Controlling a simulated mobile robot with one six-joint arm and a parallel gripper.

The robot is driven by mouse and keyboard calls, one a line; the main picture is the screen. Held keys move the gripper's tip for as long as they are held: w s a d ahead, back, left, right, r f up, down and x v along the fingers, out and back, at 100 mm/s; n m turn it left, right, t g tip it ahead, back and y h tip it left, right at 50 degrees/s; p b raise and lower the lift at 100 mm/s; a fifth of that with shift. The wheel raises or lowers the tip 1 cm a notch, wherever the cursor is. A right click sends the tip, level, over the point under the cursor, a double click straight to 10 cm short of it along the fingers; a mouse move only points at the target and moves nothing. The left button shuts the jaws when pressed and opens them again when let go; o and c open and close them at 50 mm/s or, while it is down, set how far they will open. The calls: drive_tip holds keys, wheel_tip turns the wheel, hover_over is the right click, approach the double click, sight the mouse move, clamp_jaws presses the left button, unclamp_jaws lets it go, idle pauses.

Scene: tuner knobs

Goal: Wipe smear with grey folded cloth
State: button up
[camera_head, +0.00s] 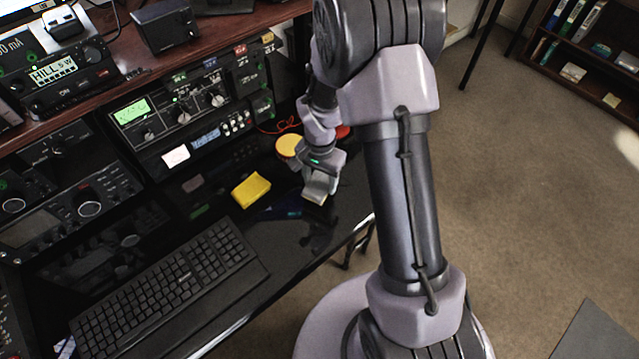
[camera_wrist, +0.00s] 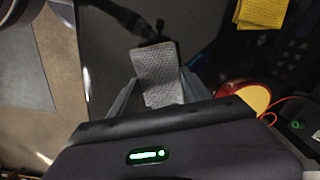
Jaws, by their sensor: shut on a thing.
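My gripper (camera_head: 320,182) is over the glossy black desk near its right end. It is shut on the grey folded cloth (camera_wrist: 157,68), which shows textured and pale between the two fingers in the wrist view, where my gripper (camera_wrist: 156,92) appears at the lower middle. The cloth (camera_head: 315,194) also shows below the fingers in the head view. I cannot tell whether it touches the desk. No smear can be made out clearly; dark marks on the desk beyond the cloth may be reflections or shadow.
A yellow folded cloth (camera_head: 251,190) lies left of my gripper. A round yellow-topped object (camera_head: 288,146) with a red cable nearby stands behind it. A black keyboard (camera_head: 170,295) fills the front left, and radio equipment (camera_head: 185,115) lines the back. The desk's front edge is close.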

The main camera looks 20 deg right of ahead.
drive_tip(key=shift+r+p, duration=1.85)
drive_tip(key=shift+r, duration=0.95)
